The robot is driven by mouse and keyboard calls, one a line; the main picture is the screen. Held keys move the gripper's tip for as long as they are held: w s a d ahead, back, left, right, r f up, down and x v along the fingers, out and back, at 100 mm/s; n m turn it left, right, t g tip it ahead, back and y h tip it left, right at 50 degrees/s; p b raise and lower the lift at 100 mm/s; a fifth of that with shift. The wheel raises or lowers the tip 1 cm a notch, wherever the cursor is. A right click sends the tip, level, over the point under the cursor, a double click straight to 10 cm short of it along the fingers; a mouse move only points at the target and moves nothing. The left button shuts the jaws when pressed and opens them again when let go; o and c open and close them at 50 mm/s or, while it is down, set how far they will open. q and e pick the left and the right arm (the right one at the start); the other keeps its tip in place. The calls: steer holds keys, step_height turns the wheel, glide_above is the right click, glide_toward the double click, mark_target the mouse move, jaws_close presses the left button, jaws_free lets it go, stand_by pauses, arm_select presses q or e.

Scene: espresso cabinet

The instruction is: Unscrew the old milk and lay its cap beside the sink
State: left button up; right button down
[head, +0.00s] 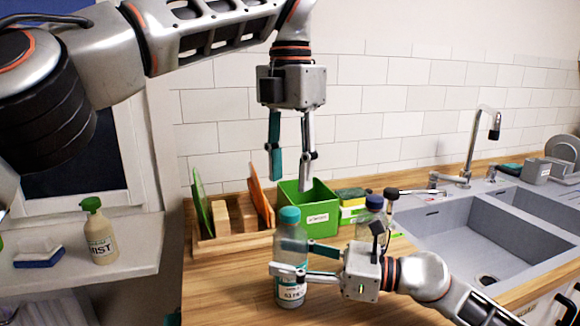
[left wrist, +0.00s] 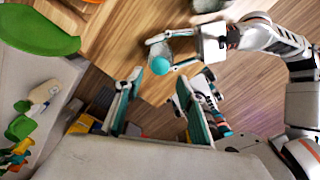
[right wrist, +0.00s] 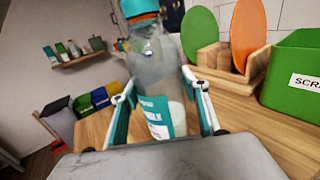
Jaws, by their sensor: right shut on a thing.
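The milk bottle (head: 291,250) is clear with a teal cap (head: 289,215) and a teal and white label. It stands upright near the counter's front edge. My right gripper (head: 290,258) is shut around the bottle's body from the right; the right wrist view also shows the bottle (right wrist: 155,70) between its fingers, with some white milk low inside. My left gripper (head: 290,168) is open and empty, pointing down above the bottle and apart from the cap. The left wrist view shows the cap (left wrist: 161,65) on the bottle. The sink (head: 470,235) is at the right.
A green bin (head: 308,208) and a wooden rack (head: 225,240) with boards stand behind the bottle. Another bottle (head: 373,215) and a sponge box (head: 352,205) are close to its right. A spray bottle (head: 99,235) stands on the left sill.

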mark_target(290, 210)
arm_select(q)
steer(key=shift+r+m, duration=0.15)
steer(key=shift+m, duration=0.45)
steer(key=shift+f, duration=4)
steer(key=shift+c, duration=0.4)
jaws_close()
steer(key=shift+r+n, duration=0.1)
steer(key=shift+n, duration=2.2)
steer(key=shift+o, duration=1)
jaws_free()
